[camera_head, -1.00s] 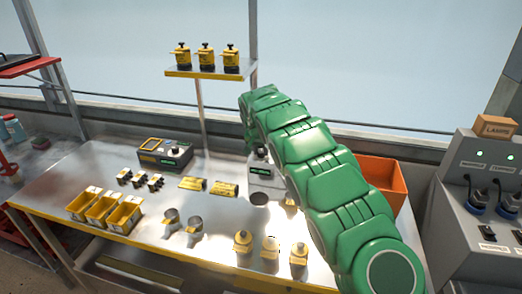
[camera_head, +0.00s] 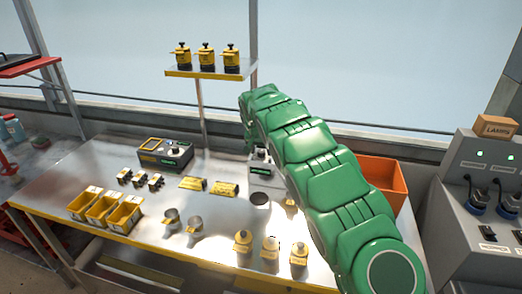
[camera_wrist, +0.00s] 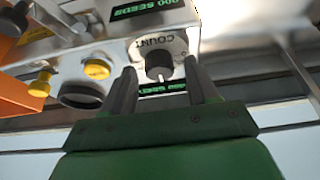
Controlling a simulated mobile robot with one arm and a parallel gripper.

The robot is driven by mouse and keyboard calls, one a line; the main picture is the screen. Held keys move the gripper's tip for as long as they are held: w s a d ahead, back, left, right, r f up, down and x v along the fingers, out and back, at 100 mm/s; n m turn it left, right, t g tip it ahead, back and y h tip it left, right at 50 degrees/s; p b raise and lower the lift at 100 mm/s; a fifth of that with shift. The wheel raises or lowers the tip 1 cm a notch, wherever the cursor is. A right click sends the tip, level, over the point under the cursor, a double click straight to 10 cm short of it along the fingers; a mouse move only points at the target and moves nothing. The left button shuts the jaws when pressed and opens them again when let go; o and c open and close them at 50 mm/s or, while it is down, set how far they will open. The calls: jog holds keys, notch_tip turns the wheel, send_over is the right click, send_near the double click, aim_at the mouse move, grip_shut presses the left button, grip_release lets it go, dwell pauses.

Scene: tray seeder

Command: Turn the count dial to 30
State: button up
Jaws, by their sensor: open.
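The count dial (camera_wrist: 159,65) is a dark round knob on a pale panel marked COUNT, with a light line on its face. My gripper (camera_wrist: 159,72) is open in the wrist view, one finger on each side of the dial. Contact with the dial cannot be told. Green seed displays (camera_wrist: 143,9) glow on the panel; one reads 000 SEEDS and the other is partly covered by a finger. In the head view the grey seeder unit (camera_head: 260,169) stands on the bench, partly hidden by my green arm, and the gripper is mostly hidden there.
An orange bin (camera_head: 385,180) stands right of the seeder, behind my arm. Yellow-topped bottles (camera_head: 270,250) stand at the bench's front, with metal cups (camera_head: 194,226) and yellow trays (camera_head: 105,208) to the left.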

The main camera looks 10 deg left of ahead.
jog(key=v, duration=0.7)
jog(key=shift+r, duration=0.25)
jog(key=shift+s, duration=0.15)
